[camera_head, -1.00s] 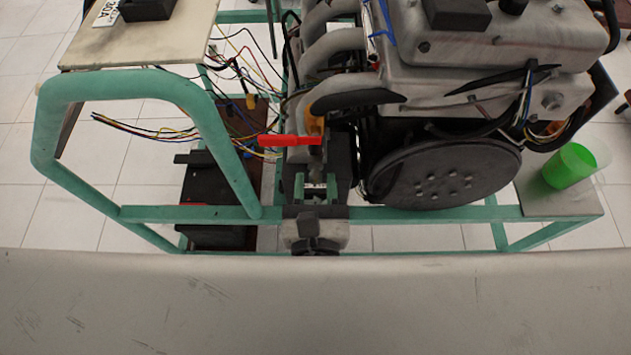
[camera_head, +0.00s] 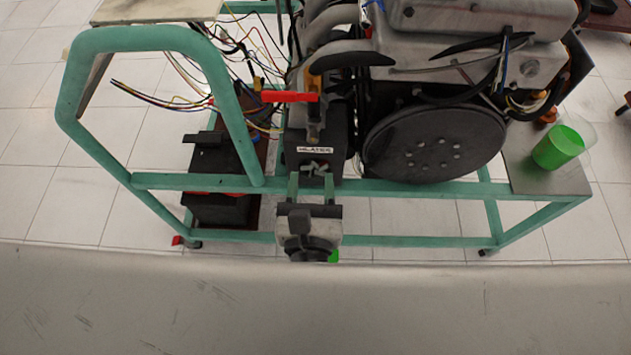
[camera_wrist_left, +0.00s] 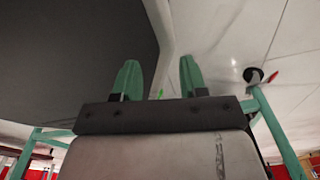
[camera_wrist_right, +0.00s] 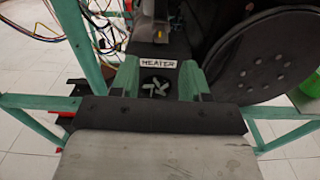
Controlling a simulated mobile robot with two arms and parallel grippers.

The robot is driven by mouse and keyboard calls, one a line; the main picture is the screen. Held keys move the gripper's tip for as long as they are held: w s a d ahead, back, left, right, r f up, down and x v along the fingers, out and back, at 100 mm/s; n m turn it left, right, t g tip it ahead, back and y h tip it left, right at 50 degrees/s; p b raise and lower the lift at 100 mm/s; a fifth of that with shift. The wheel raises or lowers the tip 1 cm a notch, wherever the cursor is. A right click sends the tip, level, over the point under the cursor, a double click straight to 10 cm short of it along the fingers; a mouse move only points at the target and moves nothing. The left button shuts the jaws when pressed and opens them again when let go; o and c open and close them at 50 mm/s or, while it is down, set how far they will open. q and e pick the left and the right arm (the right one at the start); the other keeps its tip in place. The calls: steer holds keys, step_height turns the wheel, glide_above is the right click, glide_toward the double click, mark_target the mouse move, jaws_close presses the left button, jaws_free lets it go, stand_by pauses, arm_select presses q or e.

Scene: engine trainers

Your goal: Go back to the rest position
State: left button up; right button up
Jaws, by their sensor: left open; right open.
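My right gripper (camera_head: 312,180) is open and empty in front of the black heater box (camera_head: 331,162), which has a white HEATER label (camera_head: 315,150). In the right wrist view, the green fingers (camera_wrist_right: 159,72) stand apart on either side of a round dark recess with several small pale pieces (camera_wrist_right: 155,87), below the label. Whether the fingers touch the box I cannot tell. My left gripper (camera_wrist_left: 159,70) is open and empty in the left wrist view, between a large dark surface and a pale one. I cannot make it out in the head view.
The green frame (camera_head: 400,187) of the engine trainer spans the view. A large dark pulley (camera_head: 435,144) is right of the heater box. A green cup (camera_head: 557,147) stands on a plate (camera_head: 562,181) at right. Loose wires (camera_head: 150,97) and a black battery (camera_head: 222,202) are at left.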

steer(key=s+d+f+n+g+y+p, duration=0.2)
steer(key=f+n+g+y+p, duration=0.1)
steer(key=f+n, duration=1.05)
steer(key=s+d+f+n+g+y+p, duration=0.1)
steer(key=s+f+n+g+y+p, duration=0.2)
steer(key=f+n, duration=1.05)
arm_select(q)
step_height(320, 180, up, 9)
steer(key=w+p, duration=0.1)
steer(key=p, duration=0.2)
steer(key=shift+w+r, duration=0.2)
arm_select(e)
steer(key=s+d+f+n+g+h, duration=0.3)
steer(key=s+d+f+n+g, duration=0.2)
steer(key=s+d+f, duration=0.3)
steer(key=s+d+f+n+g+h, duration=0.3)
steer(key=s+d+f+n+g, duration=0.3)
steer(key=s+d+f, duration=0.3)
steer(key=s+d, duration=0.3)
steer(key=d, duration=0.2)
steer(key=shift+f+n, duration=0.15)
steer(key=shift+n, duration=0.25)
